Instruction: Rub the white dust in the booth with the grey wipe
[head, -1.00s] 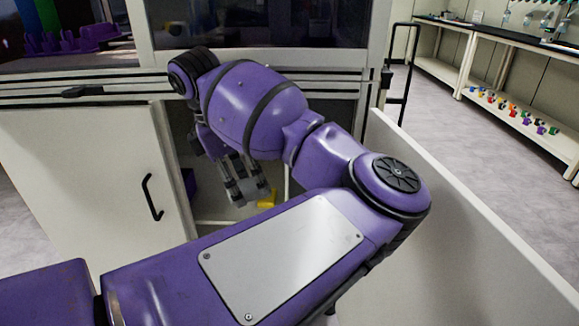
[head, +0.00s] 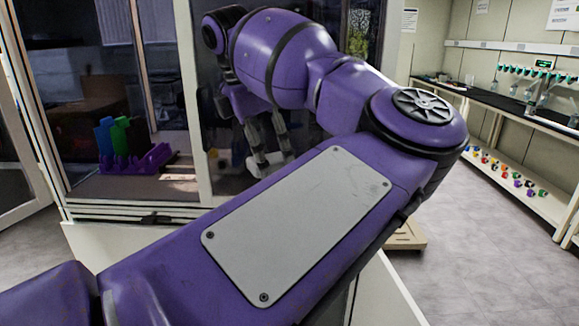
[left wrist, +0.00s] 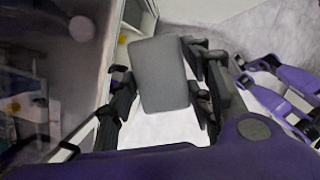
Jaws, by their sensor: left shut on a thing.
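My left gripper (head: 268,165) hangs at the middle of the head view, in front of the booth's dark glass front (head: 225,100). It is shut on the grey wipe. In the left wrist view, the wipe (left wrist: 157,75) is a flat grey block between the fingers of my left gripper (left wrist: 162,82). I cannot make out the white dust in either view.
A purple rack (head: 137,160) with green and blue upright pieces stands inside the booth at left. A pale upright frame post (head: 190,90) divides the glass. At right, a long bench (head: 530,115) has several small coloured items on its lower shelf.

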